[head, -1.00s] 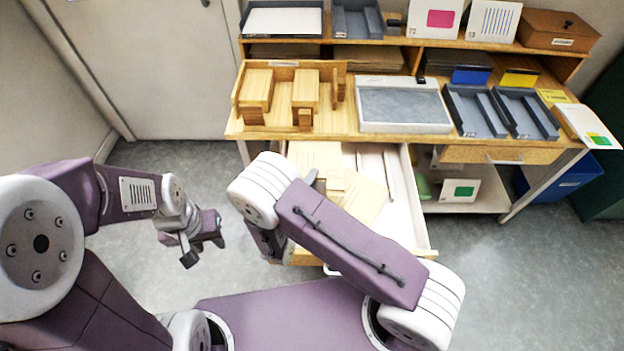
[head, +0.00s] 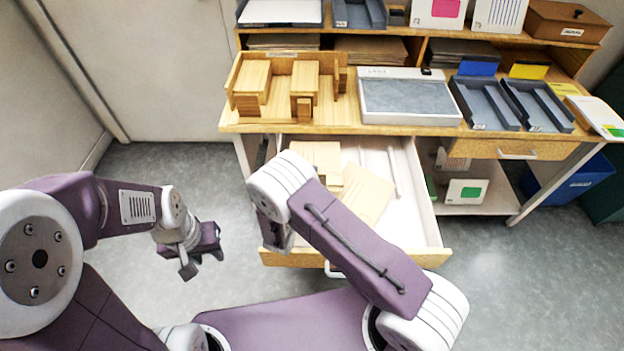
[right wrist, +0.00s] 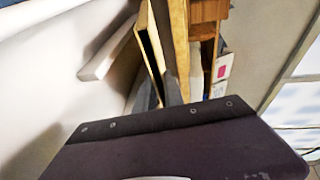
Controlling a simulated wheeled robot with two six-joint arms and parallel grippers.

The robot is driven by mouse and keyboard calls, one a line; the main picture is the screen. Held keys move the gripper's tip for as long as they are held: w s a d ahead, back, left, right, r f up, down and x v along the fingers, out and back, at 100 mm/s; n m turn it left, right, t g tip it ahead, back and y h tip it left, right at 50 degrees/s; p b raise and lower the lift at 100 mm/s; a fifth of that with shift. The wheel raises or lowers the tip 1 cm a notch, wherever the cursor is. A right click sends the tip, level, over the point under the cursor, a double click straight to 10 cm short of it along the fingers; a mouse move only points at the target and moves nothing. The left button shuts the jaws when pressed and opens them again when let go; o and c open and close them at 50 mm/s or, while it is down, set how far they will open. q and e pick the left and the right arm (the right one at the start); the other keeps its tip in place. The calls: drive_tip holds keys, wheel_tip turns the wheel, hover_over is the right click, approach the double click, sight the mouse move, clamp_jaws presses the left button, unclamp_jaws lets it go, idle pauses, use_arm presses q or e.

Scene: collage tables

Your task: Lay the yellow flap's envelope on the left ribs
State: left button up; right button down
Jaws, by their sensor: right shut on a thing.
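My left gripper (head: 203,258) is open and empty over the floor, left of the open drawer. In the head view my right arm's links hide its gripper, beside the drawer's left side. A tan flat envelope-like piece (head: 366,196) lies in the drawer. A yellow flap (head: 528,70) hangs at the right shelf opening. I cannot tell which parts are the left ribs.
The open drawer (head: 428,215) juts out below the table. A wooden block stand (head: 290,116), a grey-topped white panel (head: 408,97) and two dark trays (head: 484,104) (head: 538,105) fill the tabletop. A blue flap (head: 477,69) hangs beside the yellow one. The floor (head: 490,275) at right is clear.

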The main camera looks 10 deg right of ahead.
drive_tip(key=c, duration=1.4)
unclamp_jaws()
drive_tip(key=shift+o, duration=0.2)
drive_tip(key=p+v, duration=0.1)
drive_tip(key=v, duration=0.6)
drive_tip(key=shift+s+a, duration=0.15)
drive_tip(key=shift+s, duration=0.1)
